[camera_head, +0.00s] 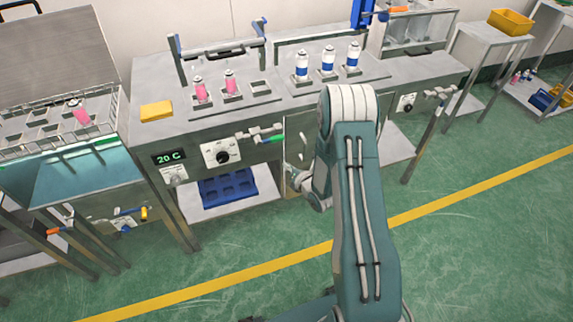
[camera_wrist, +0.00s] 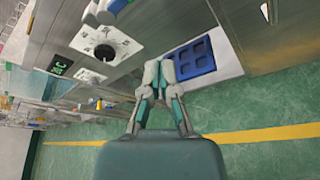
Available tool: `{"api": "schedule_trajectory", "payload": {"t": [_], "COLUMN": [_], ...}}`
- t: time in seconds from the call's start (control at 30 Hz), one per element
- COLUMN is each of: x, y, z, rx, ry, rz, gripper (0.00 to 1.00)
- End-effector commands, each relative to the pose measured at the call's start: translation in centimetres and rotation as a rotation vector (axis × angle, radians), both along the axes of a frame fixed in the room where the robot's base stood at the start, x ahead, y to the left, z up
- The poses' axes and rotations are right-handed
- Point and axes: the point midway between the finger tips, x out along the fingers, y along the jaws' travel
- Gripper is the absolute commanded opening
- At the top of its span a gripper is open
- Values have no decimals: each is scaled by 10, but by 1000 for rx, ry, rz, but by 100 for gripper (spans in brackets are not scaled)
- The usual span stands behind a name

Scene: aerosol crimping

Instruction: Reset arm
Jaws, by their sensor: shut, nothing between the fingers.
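My gripper is in the wrist view (camera_wrist: 160,75), its two fingers together and nothing between them. It hangs in front of the workbench, over the green floor in that view, apart from the bench. In the head view my arm is folded in front of the bench, and the gripper itself is mostly hidden behind the arm. The dial also shows in the wrist view (camera_wrist: 105,50).
Pink cans (camera_head: 200,92) and blue-and-white cans (camera_head: 302,68) stand in holders on the bench. A yellow block (camera_head: 156,111) lies at its left. A blue tray (camera_head: 228,188) sits on the lower shelf. A wire-racked bath (camera_head: 100,168) is at left. The green floor (camera_head: 480,230) in front is clear.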

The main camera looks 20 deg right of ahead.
Motion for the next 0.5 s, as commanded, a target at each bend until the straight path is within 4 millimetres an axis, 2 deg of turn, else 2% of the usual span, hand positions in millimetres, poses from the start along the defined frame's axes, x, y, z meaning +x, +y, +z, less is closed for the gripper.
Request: {"api": "schedule_trajectory", "payload": {"t": [0.37, 0.5], "x": [0, 6], "y": [0, -1], "z": [0, 15], "rx": [1, 34], "ry": [0, 26], "rz": [0, -24], "gripper": [0, 0]}}
